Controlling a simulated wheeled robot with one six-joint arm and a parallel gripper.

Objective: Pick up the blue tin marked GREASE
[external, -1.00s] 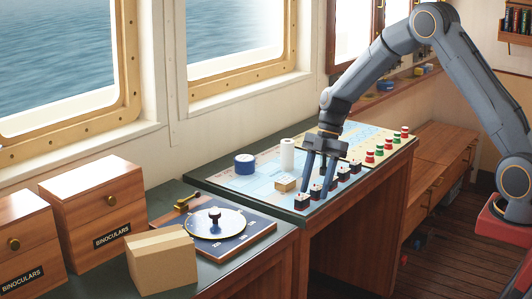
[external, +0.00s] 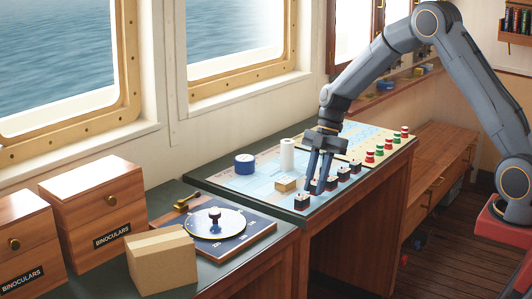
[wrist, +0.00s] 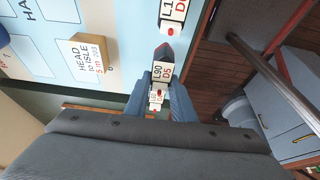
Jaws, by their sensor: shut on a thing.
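No GREASE lettering is readable in any view. A blue round tin-like thing with a pale band (external: 245,163) stands on the chart, left of my gripper, apart from it. A smaller blue thing (external: 386,86) sits on the back ledge. My gripper (external: 315,190) points down at the front edge of the chart table. It is shut on a small dark-topped block, one of a row there. In the wrist view a block lettered L90 D5 (wrist: 162,72) shows at the fingertips (wrist: 160,90), with a smaller pale piece just below it. The fingers partly hide what they grip.
A white roll (external: 287,155) and a tan HEAD TO ISLE block (external: 286,184) stand near my gripper. More small blocks and red and green pieces (external: 379,150) line the chart's right edge. A cardboard box (external: 161,262) and BINOCULARS boxes (external: 98,205) are at left.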

